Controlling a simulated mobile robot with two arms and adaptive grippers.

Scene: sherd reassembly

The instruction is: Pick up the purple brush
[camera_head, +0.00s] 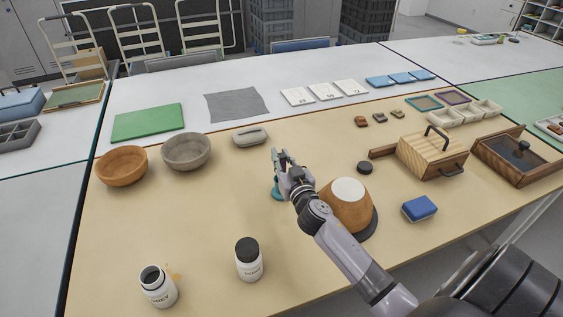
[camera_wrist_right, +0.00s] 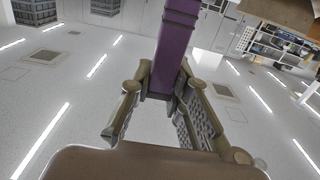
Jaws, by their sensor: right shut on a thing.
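The purple brush shows in the right wrist view as a long, flat purple handle (camera_wrist_right: 176,50) between the fingers of my right gripper (camera_wrist_right: 170,95). The fingers are shut on it. In the head view my right gripper (camera_head: 281,160) is over the middle of the tan table, and I cannot make out the brush there. A teal thing (camera_head: 276,191) shows partly behind the gripper; its shape is mostly hidden. My left gripper is not in view.
A tan pot with a white top (camera_head: 349,190) stands close to the right of my right arm on a dark round base. Two bowls (camera_head: 121,165) stand at left. Two white jars (camera_head: 249,265) stand at the front; one is open. A blue sponge (camera_head: 419,208) lies right.

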